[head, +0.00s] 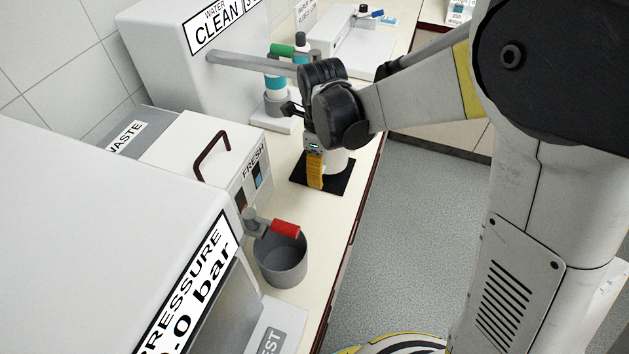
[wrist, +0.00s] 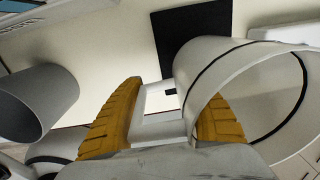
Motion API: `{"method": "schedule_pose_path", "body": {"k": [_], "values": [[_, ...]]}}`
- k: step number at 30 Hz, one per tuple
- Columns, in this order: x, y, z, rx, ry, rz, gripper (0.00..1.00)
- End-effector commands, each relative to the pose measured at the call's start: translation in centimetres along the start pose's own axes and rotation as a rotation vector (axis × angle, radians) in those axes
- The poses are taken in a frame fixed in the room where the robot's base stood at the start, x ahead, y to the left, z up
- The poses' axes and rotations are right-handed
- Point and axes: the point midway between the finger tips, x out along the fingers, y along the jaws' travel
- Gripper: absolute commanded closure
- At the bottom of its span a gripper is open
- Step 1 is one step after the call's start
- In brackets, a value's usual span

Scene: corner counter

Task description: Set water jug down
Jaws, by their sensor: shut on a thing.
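The white water jug (head: 338,161) is partly hidden behind my gripper (head: 315,171) in the head view. My gripper, with its ribbed orange fingers, is shut on the jug's white handle. In the wrist view the handle (wrist: 160,127) lies between the two fingers, and the jug (wrist: 225,62) has dark bands and an open mouth toward the camera. A black square mat (head: 340,188) lies on the counter below the jug, and it also shows in the wrist view (wrist: 205,20). I cannot tell whether the jug's base touches the mat.
A grey bucket (head: 280,262) stands under a red-handled tap (head: 286,228) on the near counter. A white box marked FRESH (head: 215,150) and the CLEAN unit (head: 190,60) stand left of the mat. The counter's dark front edge runs close right of the mat.

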Motion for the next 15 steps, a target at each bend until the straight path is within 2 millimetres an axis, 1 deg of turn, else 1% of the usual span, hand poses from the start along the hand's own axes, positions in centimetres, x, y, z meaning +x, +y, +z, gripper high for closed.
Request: {"method": "schedule_pose_path", "body": {"k": [1,5,8,12,15], "values": [[0.1,0.0,0.8,-0.002,0.000,0.000,0.97],[0.1,0.0,1.6,0.000,0.000,0.000,0.97],[1.1,0.1,1.6,0.001,0.000,0.000,0.97],[3.3,0.1,1.6,0.001,0.000,0.000,0.97],[3.7,0.1,1.5,0.001,0.000,0.000,0.97]]}}
